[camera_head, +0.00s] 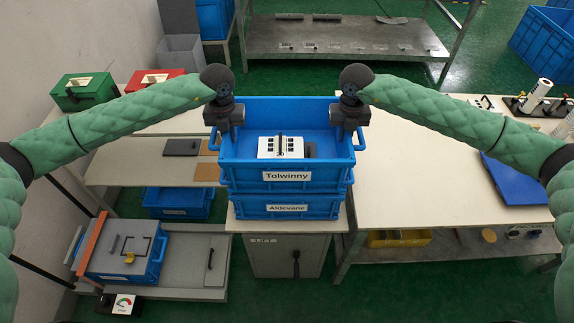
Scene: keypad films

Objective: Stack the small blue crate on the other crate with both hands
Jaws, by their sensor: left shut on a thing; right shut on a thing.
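The small blue crate (232,171), labelled "Tolwinny", is in the middle of the head view, with a white keypad-like piece (281,147) and a dark piece inside. It sits directly over the other blue crate (243,208), labelled "Aldevane". The two look lined up; I cannot tell whether a thin gap is left between them. My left gripper (226,128) is shut on the upper crate's left rim. My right gripper (348,128) is shut on its right rim. The fingertips are partly hidden by the grippers' own bodies.
The lower crate stands on a narrow cabinet top (240,226). A pale table (420,205) with a blue panel (515,178) adjoins on the right. A shelf (130,172) with dark and brown plates is at left. A metal bench (340,38) stands behind.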

